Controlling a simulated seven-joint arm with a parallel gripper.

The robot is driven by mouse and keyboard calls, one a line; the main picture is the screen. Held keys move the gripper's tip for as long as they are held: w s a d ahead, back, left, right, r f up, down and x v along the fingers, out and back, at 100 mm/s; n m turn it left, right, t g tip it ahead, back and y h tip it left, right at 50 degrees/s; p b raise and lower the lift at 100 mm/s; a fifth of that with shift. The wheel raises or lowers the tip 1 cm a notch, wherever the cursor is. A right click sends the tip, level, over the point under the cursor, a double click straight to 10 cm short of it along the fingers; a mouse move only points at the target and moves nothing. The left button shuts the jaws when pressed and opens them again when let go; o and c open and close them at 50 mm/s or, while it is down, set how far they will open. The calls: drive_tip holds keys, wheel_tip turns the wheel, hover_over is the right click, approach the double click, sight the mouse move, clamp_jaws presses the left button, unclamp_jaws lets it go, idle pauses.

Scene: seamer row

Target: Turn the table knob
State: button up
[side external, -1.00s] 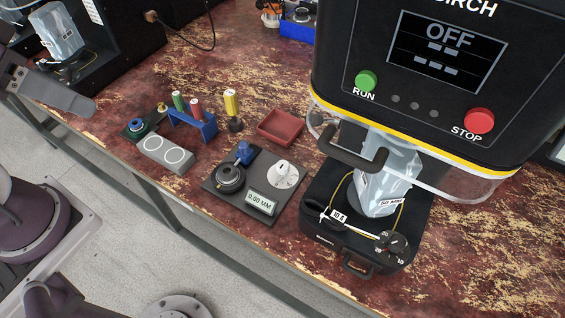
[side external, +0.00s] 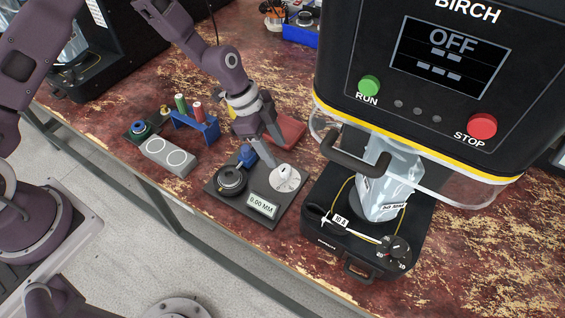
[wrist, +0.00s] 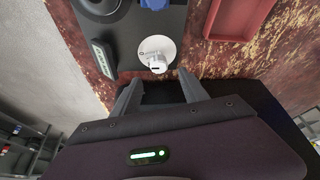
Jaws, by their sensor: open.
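A white round dial (side external: 286,179) with a raised white knob sits on a dark grey plate (side external: 235,205). It also shows in the wrist view (wrist: 157,50), with its knob (wrist: 157,65). A black knob with a marked scale (side external: 397,248) is on the front right corner of the black machine base. I cannot tell which of the two is the table knob. My gripper (side external: 273,152) points down over the plate, next to the white dial. In the wrist view my open gripper (wrist: 158,87) has its fingers apart and empty, with the white knob just beyond and between their tips.
The plate also holds a display (side external: 263,207) reading 0.00 MM, a black round part (side external: 230,181) and a blue part (side external: 245,155). A red tray (side external: 292,130) is right behind my gripper. The machine (side external: 430,80) shows OFF and overhangs its base at the right.

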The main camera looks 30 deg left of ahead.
sight(284, 168)
drive_tip(key=x, duration=0.6)
drive_tip(key=shift+f, duration=0.15)
clamp_jaws()
